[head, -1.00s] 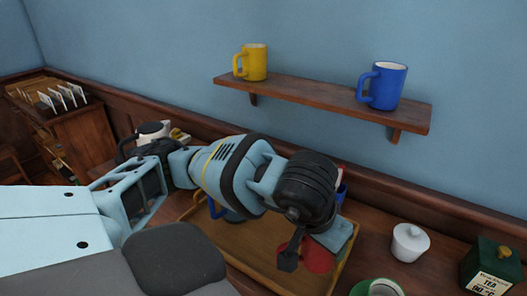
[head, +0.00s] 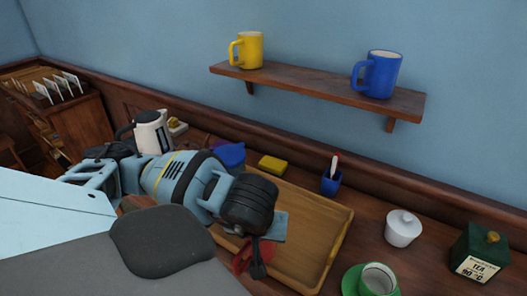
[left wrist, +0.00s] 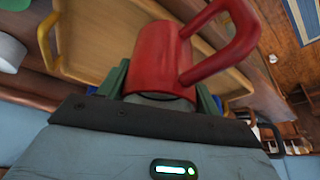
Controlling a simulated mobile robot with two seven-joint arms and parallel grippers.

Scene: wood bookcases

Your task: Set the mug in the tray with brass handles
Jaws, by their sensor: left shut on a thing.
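A red mug (head: 241,259) is held in my left gripper (head: 258,266), which is mostly hidden behind its own wrist in the head view. In the left wrist view the red mug (left wrist: 163,52) sits between the two green fingers of the gripper (left wrist: 163,92), its handle to the right. The wooden tray (head: 300,272) lies on the counter under and beside my gripper; its left part is hidden by my arm. A yellow, brass-like handle (left wrist: 45,40) shows on the tray in the wrist view. The mug appears above the tray's near edge; its height is unclear.
A yellow mug (head: 248,50) and a blue mug (head: 378,74) stand on the wall shelf (head: 310,90). The tray's right part is clear.

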